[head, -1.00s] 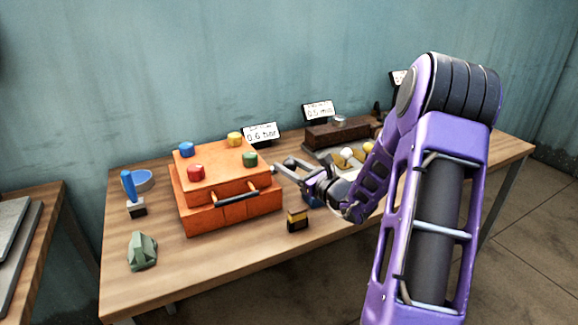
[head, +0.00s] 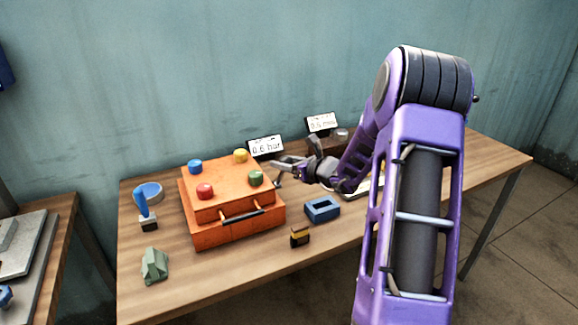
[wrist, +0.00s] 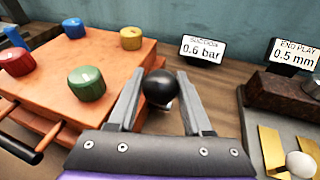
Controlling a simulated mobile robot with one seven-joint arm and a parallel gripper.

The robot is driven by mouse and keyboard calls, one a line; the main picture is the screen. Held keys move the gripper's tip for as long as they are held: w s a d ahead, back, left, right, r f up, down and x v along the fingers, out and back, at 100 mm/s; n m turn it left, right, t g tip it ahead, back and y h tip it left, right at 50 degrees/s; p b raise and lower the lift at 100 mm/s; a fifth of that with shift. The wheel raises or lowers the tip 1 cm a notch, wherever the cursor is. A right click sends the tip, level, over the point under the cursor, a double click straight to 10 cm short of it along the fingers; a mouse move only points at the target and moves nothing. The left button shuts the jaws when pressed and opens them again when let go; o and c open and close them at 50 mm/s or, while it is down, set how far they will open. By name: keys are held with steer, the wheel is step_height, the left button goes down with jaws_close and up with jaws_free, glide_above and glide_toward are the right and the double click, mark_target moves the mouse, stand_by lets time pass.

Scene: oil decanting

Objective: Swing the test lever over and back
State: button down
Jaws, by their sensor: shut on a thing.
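The test lever's black ball knob (wrist: 159,88) stands between the finger tips in the wrist view, just right of the orange box. A small bright bit of its stem shows below it; the rest is hidden by my gripper. My gripper (head: 276,166) is shut on the knob, beside the box's back right corner in the head view. The orange box (head: 232,228) has blue, yellow, red and green knobs on top and a dark bar handle on its front. A display (wrist: 203,49) behind reads 0.6 bar.
A blue hollow block (head: 322,209) and a small black-and-yellow block (head: 299,236) lie in front right. A second display (wrist: 295,55) reads 0.5 mm above a brown block. A green lump (head: 155,265) and blue-handled tool (head: 143,207) stand left.

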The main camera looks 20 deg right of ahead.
steer(key=w, duration=0.1)
steer(key=w+r, duration=0.1)
steer(key=w, duration=0.1)
steer(key=shift+w+r+b, duration=0.1)
steer(key=shift+r+b, duration=0.1)
steer(key=shift+b, duration=0.1)
steer(key=shift+w+r+b, duration=0.15)
steer(key=shift+w+b, duration=0.2)
steer(key=shift+w, duration=1.3)
steer(key=shift+c, duration=1.8)
jaws_free()
steer(key=v, duration=1.7)
steer(key=shift+s, duration=0.25)
